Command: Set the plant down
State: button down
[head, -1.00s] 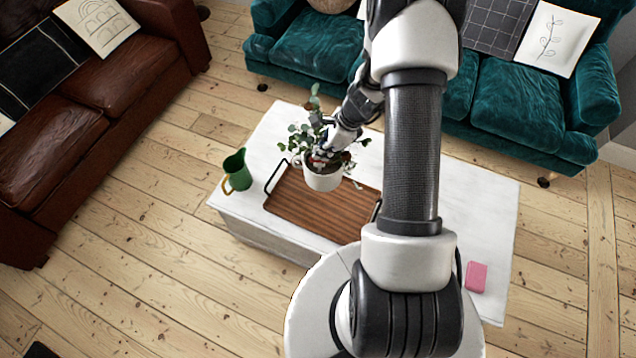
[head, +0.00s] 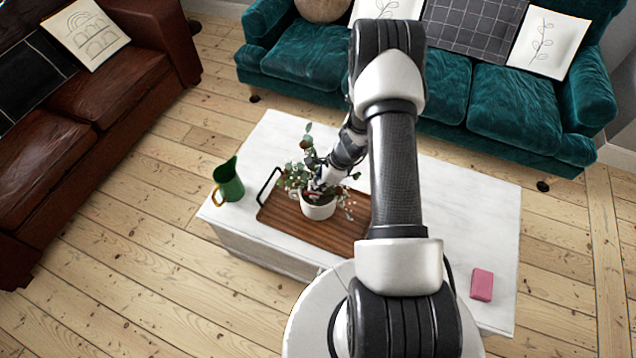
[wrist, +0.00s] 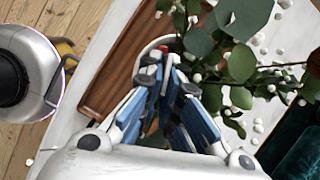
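The plant (head: 318,208) is a leafy green plant in a white pot, and it stands upright over the wooden tray (head: 345,238) on the white table. My gripper (head: 322,188) reaches down to the pot's rim from above. In the wrist view, my gripper (wrist: 166,52) has its fingers drawn together at the white rim of the plant's pot (wrist: 150,47), so it is shut on the plant. Leaves and fingers hide much of the pot there. I cannot tell whether the pot's base touches the tray.
A green jug (head: 229,183) with a gold handle stands left of the tray. A pink block (head: 482,284) lies at the table's right end. The white table top (head: 455,215) is clear between tray and block. A teal sofa (head: 510,100) and a brown sofa (head: 110,85) stand around.

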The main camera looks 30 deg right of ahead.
aim_at(318, 203)
jog(key=shift+f+b, duration=0.6)
jog(key=shift+f, duration=1.35)
jog(key=c, duration=2.3)
grip_release()
jog(key=shift+f, duration=0.1)
jog(key=o, duration=0.5)
